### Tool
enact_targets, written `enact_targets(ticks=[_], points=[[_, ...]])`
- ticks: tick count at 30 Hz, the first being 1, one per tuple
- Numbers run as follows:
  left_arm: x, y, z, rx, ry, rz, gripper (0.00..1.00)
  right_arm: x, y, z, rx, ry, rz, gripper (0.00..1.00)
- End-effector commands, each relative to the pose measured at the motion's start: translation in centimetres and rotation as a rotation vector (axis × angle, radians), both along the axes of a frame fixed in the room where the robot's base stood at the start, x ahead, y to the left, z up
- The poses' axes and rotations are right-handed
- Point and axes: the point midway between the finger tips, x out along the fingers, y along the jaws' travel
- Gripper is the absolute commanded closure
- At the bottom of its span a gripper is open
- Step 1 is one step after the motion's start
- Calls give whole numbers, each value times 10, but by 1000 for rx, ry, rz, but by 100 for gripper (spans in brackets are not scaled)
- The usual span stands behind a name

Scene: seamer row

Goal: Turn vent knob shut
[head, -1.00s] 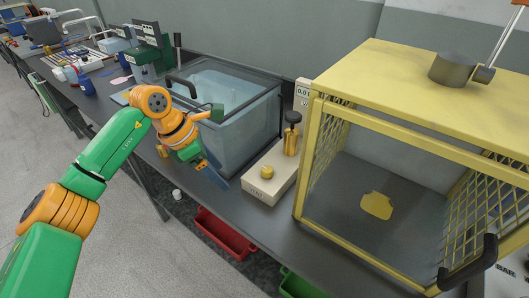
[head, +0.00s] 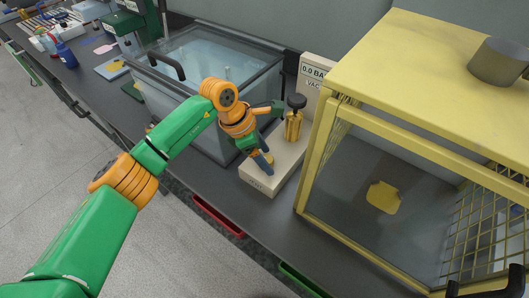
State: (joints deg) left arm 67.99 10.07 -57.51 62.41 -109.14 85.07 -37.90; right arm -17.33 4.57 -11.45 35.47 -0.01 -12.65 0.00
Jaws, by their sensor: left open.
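The vent knob (head: 269,157) is a small brass knob on the front top of a beige vacuum unit (head: 257,181). My left gripper (head: 263,162) is over the front of this unit, with its blue fingers down at the knob. The fingers are open and hide part of the knob. I cannot tell whether they touch it. My right gripper is not in view.
A brass valve with a black top (head: 294,118) stands behind the knob, before a display panel (head: 318,72) reading 0.0. A yellow mesh cage (head: 316,150) stands close on the right. A water tank (head: 172,100) stands on the left. Red and green bins sit below the bench.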

Motion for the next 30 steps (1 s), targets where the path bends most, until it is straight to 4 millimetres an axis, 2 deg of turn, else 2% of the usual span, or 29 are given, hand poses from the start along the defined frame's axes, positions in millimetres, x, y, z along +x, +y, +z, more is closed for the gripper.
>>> enact_targets(ticks=[2,10,20,30], points=[[0,0,0,0,0,0,26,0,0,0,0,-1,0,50],[0,0,0,0,0,1,99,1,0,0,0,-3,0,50],[0,1,0,0,-1,39,100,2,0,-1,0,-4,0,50],[-1,0,-1,1,-3,274,100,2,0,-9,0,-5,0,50]])
